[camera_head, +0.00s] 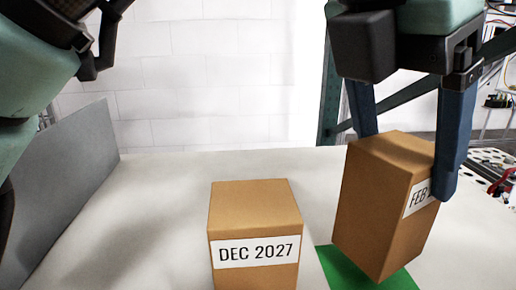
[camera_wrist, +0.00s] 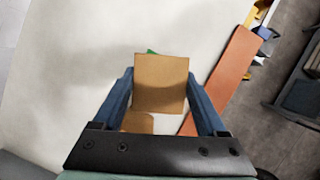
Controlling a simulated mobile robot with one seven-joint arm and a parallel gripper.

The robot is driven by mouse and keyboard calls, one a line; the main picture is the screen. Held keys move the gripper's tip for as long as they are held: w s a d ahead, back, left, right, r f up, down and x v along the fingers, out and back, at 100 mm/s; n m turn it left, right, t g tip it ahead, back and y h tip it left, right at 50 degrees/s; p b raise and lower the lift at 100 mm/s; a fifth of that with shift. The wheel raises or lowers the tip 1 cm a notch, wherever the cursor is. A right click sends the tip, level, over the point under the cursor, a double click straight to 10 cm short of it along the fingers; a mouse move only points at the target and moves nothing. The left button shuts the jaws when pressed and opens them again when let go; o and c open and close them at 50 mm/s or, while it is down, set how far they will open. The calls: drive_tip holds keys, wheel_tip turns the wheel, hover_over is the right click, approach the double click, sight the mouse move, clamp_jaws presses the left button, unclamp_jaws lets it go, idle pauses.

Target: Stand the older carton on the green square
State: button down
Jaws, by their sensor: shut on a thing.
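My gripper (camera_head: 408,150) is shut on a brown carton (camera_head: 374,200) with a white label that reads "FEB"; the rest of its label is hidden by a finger. This carton is slightly tilted and appears just over the green square (camera_head: 334,268), which it partly covers. In the wrist view the held carton (camera_wrist: 161,82) sits between the blue fingers, with a sliver of the green square (camera_wrist: 151,51) behind it. A second brown carton (camera_head: 255,204), labelled "DEC 2027", stands upright on the table to the left. I cannot tell whether the held carton touches the square.
The pale table (camera_head: 165,200) has free room at the left. A grey panel (camera_head: 75,185) stands along its left side. An orange-brown strip (camera_wrist: 228,75) lies along the table's edge in the wrist view.

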sight(396, 190)
drive_tip(key=f+b, duration=0.1)
drive_tip(key=s+f+b, duration=0.1)
drive_tip(key=f+b, duration=0.1)
drive_tip(key=shift+a+f, duration=0.1)
drive_tip(key=shift+a, duration=0.05)
drive_tip(key=shift+s+f, duration=0.1)
drive_tip(key=shift+s, duration=0.05)
drive_tip(key=shift+w, duration=0.45)
drive_tip(key=shift+c, duration=1.9)
unclamp_jaws()
drive_tip(key=shift+f, duration=0.2)
drive_tip(key=o, duration=0.4)
drive_tip(key=shift+s+r, duration=0.15)
drive_tip(key=shift+s, duration=0.1)
drive_tip(key=shift+w, duration=0.15)
